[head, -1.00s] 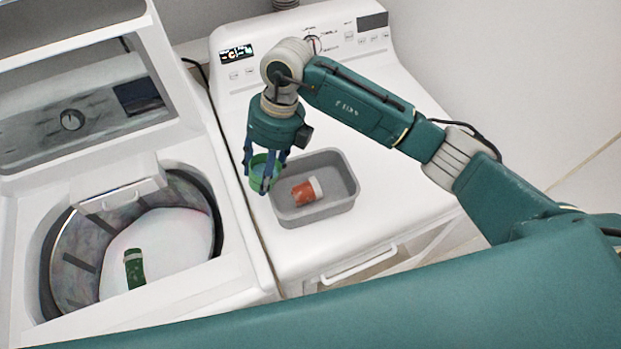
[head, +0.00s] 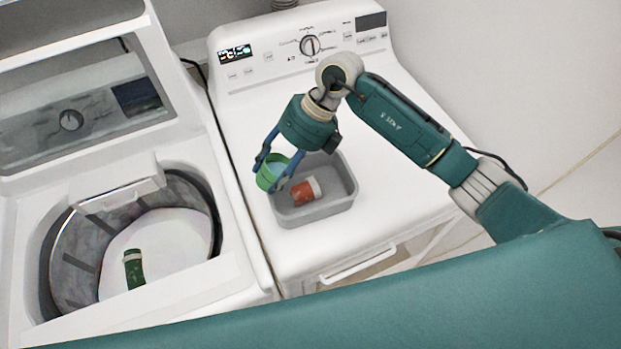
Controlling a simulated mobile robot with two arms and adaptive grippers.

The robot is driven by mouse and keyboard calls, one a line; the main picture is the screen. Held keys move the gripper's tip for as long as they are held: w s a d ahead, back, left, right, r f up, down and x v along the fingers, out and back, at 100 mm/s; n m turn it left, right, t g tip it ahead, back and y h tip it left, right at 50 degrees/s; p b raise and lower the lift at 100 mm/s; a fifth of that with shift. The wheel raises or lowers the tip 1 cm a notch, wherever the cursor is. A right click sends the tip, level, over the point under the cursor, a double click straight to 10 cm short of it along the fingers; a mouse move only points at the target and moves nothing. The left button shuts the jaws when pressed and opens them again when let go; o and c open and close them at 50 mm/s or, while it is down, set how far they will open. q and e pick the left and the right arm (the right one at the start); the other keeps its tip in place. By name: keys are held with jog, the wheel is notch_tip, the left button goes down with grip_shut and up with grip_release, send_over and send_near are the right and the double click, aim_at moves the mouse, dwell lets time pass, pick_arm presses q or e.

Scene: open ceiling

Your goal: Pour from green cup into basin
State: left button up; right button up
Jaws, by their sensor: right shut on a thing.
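The green cup (head: 266,180) is held in my right gripper (head: 272,174), whose blue fingers are shut on it from both sides. The cup is tilted and sits at the left edge of the grey basin (head: 327,212), slightly above it. Something light blue shows inside the cup; I cannot tell what it is. The basin rests on the white dryer-like machine. An orange bottle with a white cap (head: 304,191) lies in the basin. My left gripper is not in view.
An open top-load washer (head: 130,240) stands at the left, with a green bottle (head: 133,268) in its drum. The white machine's control panel (head: 310,45) is at the back. Its top (head: 390,110) is clear around the basin.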

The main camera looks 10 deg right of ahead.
jog(key=shift+r+y, duration=0.15)
jog(key=shift+y, duration=0.15)
jog(key=shift+d, duration=0.5)
jog(key=shift+a+y, duration=0.25)
jog(key=shift+y, duration=0.15)
jog(key=shift+d, duration=0.45)
jog(key=shift+a+f+y, duration=0.25)
jog(key=shift+a+y, duration=0.05)
jog(key=shift+y, duration=0.1)
